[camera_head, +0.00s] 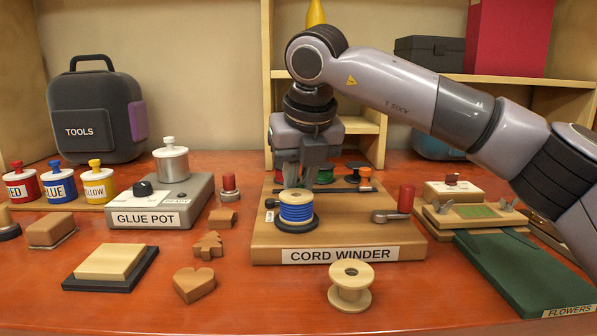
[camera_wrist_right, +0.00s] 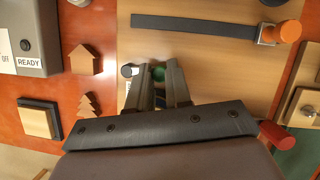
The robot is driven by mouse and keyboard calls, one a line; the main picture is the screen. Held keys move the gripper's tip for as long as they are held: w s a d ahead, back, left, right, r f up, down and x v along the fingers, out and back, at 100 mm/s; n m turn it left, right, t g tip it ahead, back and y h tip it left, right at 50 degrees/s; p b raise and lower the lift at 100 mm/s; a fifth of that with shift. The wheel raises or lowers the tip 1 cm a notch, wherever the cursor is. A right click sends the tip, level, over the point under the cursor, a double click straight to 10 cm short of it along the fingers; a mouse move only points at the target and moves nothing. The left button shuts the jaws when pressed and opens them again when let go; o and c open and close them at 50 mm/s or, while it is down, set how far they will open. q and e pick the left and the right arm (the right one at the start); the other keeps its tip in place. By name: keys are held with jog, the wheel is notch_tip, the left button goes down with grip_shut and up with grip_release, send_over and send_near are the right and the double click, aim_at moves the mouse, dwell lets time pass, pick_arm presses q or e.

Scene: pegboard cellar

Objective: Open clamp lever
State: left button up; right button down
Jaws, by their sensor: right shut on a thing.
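The cord winder (camera_head: 345,240) is a wooden board with a name label. A dark bar (camera_head: 338,189) lies across it behind the blue spool and ends in an orange piece (camera_head: 364,174), which looks like the clamp lever. In the right wrist view the bar (camera_wrist_right: 195,23) lies flat, its orange end (camera_wrist_right: 290,31) at a metal buckle. My left gripper is out of view.
A red-handled crank (camera_head: 405,200) stands at the board's right. A small black knob (camera_head: 270,203) is left of the spool. An empty wooden spool (camera_head: 350,285) stands in front. The glue pot (camera_head: 150,215) is left; a green flowers book (camera_head: 525,275) lies right.

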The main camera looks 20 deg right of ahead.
jog(key=n+p, duration=0.1)
jog(key=w+n+y+p, duration=0.1)
jog(key=shift+d+r+n, duration=0.15)
jog(key=shift+n, duration=0.15)
jog(key=shift+w+n+p, duration=0.25)
jog(key=shift+n+p, duration=0.3)
jog(key=shift+n, duration=0.15)
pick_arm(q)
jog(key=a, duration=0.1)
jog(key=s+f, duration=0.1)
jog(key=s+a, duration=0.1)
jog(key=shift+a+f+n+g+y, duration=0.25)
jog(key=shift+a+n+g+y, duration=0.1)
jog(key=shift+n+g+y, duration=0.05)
pick_arm(e)
jog(key=c, duration=1.1)
grip_release()
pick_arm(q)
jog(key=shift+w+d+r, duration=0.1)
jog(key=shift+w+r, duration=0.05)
pick_arm(e)
jog(key=shift+o, duration=0.2)
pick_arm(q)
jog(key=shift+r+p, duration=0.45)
pick_arm(e)
jog(key=v, duration=0.6)
jog(key=shift+r, duration=0.45)
